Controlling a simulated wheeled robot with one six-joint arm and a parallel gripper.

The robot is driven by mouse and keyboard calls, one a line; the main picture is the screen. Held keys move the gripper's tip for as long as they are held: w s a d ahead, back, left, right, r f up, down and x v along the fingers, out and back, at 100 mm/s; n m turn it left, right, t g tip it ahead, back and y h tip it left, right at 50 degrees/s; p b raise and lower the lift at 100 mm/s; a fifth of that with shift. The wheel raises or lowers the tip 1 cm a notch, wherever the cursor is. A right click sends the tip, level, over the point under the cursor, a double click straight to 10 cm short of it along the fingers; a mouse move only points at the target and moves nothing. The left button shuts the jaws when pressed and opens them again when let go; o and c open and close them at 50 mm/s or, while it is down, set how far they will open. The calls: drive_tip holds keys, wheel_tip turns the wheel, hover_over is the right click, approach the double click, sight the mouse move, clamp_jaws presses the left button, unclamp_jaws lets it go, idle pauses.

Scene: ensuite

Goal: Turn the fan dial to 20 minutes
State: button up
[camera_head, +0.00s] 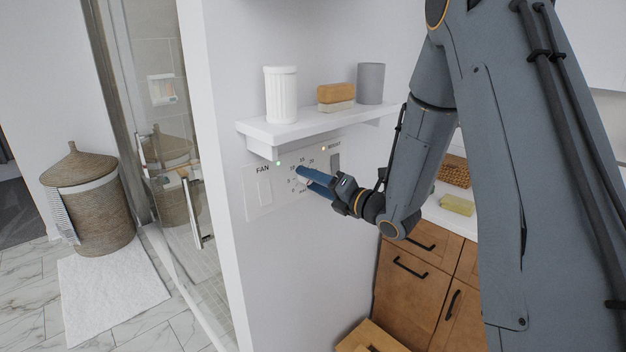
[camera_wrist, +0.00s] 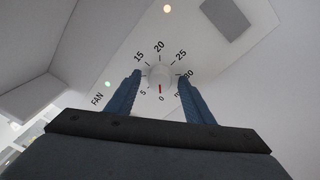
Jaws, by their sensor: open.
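The fan dial (camera_wrist: 160,77) is a round white knob on a white wall panel (camera_head: 254,208). In the wrist view its red mark points at 0. Printed numbers ring it, with 20 on the opposite side from 0. My gripper (camera_wrist: 160,78) is open, with one blue finger on each side of the knob. Whether the fingers touch it I cannot tell. In the head view my gripper (camera_head: 304,177) is at the panel and hides most of the dial. The fingers cover some of the numbers in the wrist view.
A white shelf (camera_head: 300,130) sits just above the panel. It holds a white ribbed cup (camera_head: 281,95), a brush or sponge (camera_head: 336,96) and a grey cup (camera_head: 371,83). A wooden cabinet (camera_head: 412,275) stands at right.

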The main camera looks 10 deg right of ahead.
drive_tip(key=c, duration=1.1)
drive_tip(key=shift+o, duration=0.2)
drive_tip(key=shift+m, duration=0.3)
